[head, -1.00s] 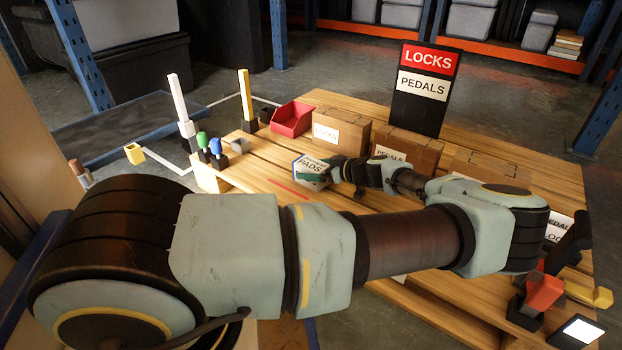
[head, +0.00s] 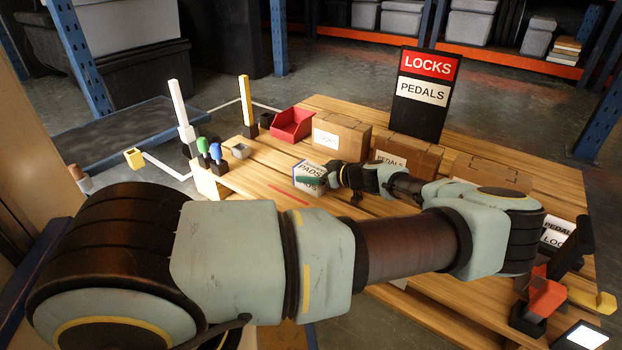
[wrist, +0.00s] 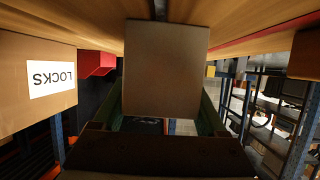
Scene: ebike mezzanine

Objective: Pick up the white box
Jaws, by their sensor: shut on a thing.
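The white box (head: 309,170) has dark lettering that reads PADS. It is at the left of the row of cartons, over the wooden table (head: 345,207). My gripper (head: 311,182) is shut on it, with a green finger across its lettered face. In the wrist view the box (wrist: 165,68) shows as a plain, shaded face between the green fingers, close to the wooden surface. I cannot tell whether it touches the table or hangs just above it. My arm hides part of the table.
Brown cartons marked LOCKS (head: 341,134) and PEDALS (head: 407,155) stand behind the box. A red bin (head: 292,125) is at the back left. A black sign (head: 421,95) stands behind the cartons. Green and blue-topped items (head: 209,150) stand near the left edge.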

